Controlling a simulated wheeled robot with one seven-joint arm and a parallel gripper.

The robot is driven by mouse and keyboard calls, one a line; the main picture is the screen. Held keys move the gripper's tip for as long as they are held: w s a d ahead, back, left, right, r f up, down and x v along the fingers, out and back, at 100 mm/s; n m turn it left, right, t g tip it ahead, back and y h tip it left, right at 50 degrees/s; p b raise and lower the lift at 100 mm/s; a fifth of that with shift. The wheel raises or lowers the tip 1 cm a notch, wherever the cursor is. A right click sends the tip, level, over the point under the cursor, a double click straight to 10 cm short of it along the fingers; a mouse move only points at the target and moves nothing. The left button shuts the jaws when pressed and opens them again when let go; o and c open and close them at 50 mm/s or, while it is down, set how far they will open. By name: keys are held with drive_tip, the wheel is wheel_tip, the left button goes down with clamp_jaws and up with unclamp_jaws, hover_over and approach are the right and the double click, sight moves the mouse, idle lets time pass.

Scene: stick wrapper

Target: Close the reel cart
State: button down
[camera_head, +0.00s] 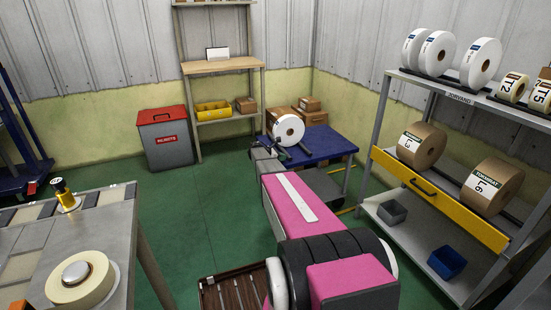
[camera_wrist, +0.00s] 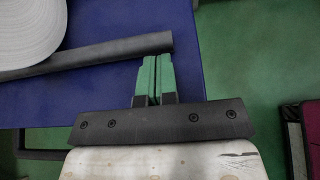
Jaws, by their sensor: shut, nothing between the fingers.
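A blue-topped stand (camera_head: 325,143) at the back holds a white reel (camera_head: 288,129). A grey rack (camera_head: 377,103) at the right carries reels, with a yellow front panel (camera_head: 440,200) and black handle (camera_head: 423,187) at its middle level. I cannot tell for sure which of these is the reel cart. My gripper (camera_wrist: 151,57) has green fingers, shut together and empty. In the wrist view they point at a dark bar (camera_wrist: 95,54) beside the white reel (camera_wrist: 25,30), above the blue top (camera_wrist: 100,95). Whether they touch the bar is unclear. In the head view the fingers are hard to make out.
Brown reels (camera_head: 421,146) rest behind the yellow panel. Small bins (camera_head: 392,212) sit on the rack's bottom shelf. A red-lidded grey bin (camera_head: 166,143) stands at the back wall. A metal table (camera_head: 120,235) is at the left. Green floor (camera_head: 195,205) is clear between them.

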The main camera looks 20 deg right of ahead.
sight(341, 148)
drive_tip(key=shift+d+f, duration=0.1)
drive_tip(key=shift+d, duration=0.4)
drive_tip(key=d, duration=1.3)
drive_tip(key=w+d, duration=0.1)
drive_tip(key=d, duration=2.5)
drive_tip(key=shift+w+d, duration=0.1)
drive_tip(key=shift+w, duration=0.15)
drive_tip(key=v, duration=0.9)
drive_tip(key=f+v, duration=0.1)
drive_tip(key=v, duration=0.4)
drive_tip(key=shift+s+a, duration=0.1)
drive_tip(key=shift+a, duration=0.2)
drive_tip(key=s+a+m+y, duration=0.4)
drive_tip(key=s+a+m, duration=0.2)
drive_tip(key=s+a, duration=0.7)
drive_tip(key=s+a+m+y, duration=0.4)
drive_tip(key=s+a, duration=0.9)
drive_tip(key=a, duration=1.1)
drive_tip(key=s+a+m+y, duration=0.4)
drive_tip(key=s+a+m, duration=0.4)
drive_tip(key=s+a, duration=0.5)
drive_tip(key=a+f, duration=0.1)
drive_tip(key=a, duration=0.5)
drive_tip(key=shift+s+y, duration=0.3)
drive_tip(key=shift+s, duration=0.1)
